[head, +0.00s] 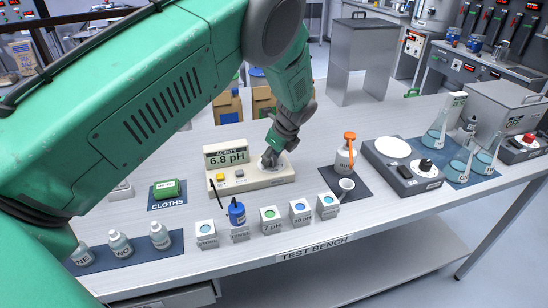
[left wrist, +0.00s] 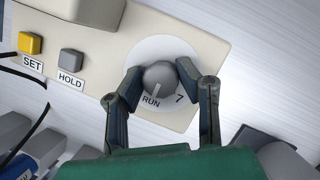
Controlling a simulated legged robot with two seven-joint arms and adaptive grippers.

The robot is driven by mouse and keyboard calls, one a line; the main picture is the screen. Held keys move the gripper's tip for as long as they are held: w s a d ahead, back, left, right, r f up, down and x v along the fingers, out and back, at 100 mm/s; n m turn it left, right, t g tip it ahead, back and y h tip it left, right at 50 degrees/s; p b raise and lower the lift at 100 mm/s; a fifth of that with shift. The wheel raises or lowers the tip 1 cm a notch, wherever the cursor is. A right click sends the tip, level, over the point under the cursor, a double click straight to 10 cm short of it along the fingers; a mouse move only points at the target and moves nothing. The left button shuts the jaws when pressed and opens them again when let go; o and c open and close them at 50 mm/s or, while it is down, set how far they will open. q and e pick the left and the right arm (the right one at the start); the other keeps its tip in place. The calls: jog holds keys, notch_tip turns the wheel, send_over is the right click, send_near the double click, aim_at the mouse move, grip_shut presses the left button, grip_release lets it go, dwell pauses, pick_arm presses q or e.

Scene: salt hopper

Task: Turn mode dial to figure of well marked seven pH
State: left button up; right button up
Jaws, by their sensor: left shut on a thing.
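The acidity meter (head: 265,179) stands on the bench and reads 6.8 pH. Its mode dial (left wrist: 159,76) is a grey round knob on a pale disc marked RUN and 7; other marks are hidden. The light line on the knob points down toward RUN. My left gripper (head: 271,158) is at the dial, its two fingers closed on the knob's sides in the left wrist view (left wrist: 160,70). The well marked 7 pH (head: 271,221) has a green top and stands in the row in front of the meter. My right gripper is not in view.
A blue-capped probe (head: 236,211) stands in a well left of the 7 pH one. Yellow SET (left wrist: 31,43) and grey HOLD (left wrist: 71,61) buttons sit left of the dial.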

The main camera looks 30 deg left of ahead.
pick_arm(q)
jog(key=shift+a+f, duration=0.1)
jog(key=shift+a, duration=0.2)
jog(key=shift+d, duration=0.1)
jog(key=shift+d, duration=0.15)
jog(key=shift+n, duration=0.3)
jog(key=n+g, duration=0.1)
jog(key=n, duration=0.3)
jog(key=shift+w+d+f+g, duration=0.1)
jog(key=shift+d+g, duration=0.05)
jog(key=shift+g, duration=0.25)
jog(key=n+g+b, duration=0.1)
jog(key=n, duration=0.1)
jog(key=n+h+b, duration=0.1)
jog(key=n, duration=0.2)
jog(key=shift+w+g, duration=0.1)
jog(key=shift+g, duration=0.3)
grip_shut()
jog(key=shift+n+h+b, duration=0.35)
jog(key=shift+n+h, duration=0.05)
jog(key=shift+n, duration=0.8)
grip_release()
jog(key=shift+w+r+g, duration=0.1)
jog(key=shift+r+g, duration=0.1)
jog(key=shift+g, duration=0.1)
